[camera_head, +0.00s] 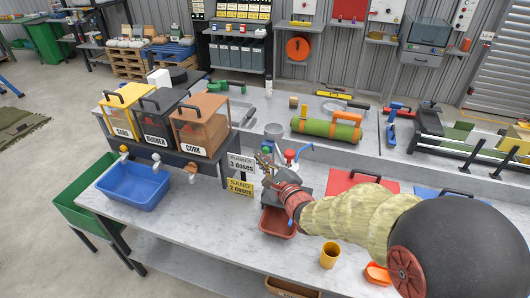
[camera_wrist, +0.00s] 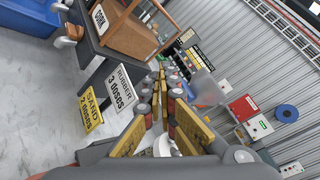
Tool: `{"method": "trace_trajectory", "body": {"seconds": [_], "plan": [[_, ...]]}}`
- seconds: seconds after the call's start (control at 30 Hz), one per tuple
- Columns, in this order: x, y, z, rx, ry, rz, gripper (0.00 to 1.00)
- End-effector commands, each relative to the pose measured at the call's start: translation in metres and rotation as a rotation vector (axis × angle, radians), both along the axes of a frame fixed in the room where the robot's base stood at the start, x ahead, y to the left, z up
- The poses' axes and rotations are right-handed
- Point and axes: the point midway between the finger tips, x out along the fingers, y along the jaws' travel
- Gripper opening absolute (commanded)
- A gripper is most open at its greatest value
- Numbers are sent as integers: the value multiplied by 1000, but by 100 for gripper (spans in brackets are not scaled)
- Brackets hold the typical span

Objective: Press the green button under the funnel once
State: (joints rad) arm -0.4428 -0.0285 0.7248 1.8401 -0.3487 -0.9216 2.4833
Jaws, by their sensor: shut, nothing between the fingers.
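A grey funnel (camera_head: 273,131) stands at the middle of the bench, behind my gripper in the head view. In the wrist view a pale grey cone, likely the same funnel (camera_wrist: 207,88), is right of the fingers.
Signs reading rubber 3 doses (camera_head: 241,163) and sand 2 doses (camera_head: 240,187) stand close left of my gripper. Sand, rubber and cork bins (camera_head: 199,127) are further left, above a blue tub (camera_head: 133,187). A brown tray (camera_head: 277,224) and a yellow cup (camera_head: 330,255) are nearer.

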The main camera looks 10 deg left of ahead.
Motion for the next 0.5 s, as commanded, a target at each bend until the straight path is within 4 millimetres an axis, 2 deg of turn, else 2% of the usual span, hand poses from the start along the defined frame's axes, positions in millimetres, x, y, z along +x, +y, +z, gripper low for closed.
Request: {"method": "trace_trajectory", "body": {"seconds": [0.17,0.5], "plan": [[-8,1,1,0,0,1,0],[-39,4,0,0,-1,2,0]]}}
